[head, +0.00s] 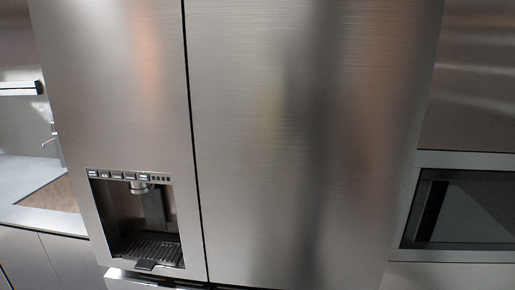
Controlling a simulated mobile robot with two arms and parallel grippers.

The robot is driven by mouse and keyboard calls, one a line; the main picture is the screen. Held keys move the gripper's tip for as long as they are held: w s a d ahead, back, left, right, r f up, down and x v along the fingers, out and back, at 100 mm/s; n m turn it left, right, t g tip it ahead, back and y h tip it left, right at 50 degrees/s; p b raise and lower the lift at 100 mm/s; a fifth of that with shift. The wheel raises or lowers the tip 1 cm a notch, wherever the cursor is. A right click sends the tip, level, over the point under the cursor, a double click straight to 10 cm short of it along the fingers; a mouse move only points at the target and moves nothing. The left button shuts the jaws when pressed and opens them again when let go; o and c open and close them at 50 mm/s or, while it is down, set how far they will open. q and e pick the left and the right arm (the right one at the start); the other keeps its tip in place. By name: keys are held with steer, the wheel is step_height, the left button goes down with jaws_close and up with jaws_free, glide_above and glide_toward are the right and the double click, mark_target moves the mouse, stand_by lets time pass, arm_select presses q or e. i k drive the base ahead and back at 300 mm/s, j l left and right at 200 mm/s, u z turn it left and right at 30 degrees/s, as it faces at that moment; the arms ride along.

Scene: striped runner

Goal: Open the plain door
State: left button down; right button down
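The plain door (305,140) is a brushed steel fridge door that fills the middle and right of the head view. It appears closed, with a narrow dark gap between it and the door to its left. That left door (110,80) carries a water dispenser (140,222) with a row of buttons above its recess. No handle shows on the visible part of the plain door. Neither of my grippers is in view.
A built-in appliance with a dark glass front (465,210) sits in the cabinets at right. At left is a grey counter (28,185) with a tap (52,135) behind it. The floor is not visible.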

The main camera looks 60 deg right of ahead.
mark_target(308, 116)
steer(key=z, duration=2.1)
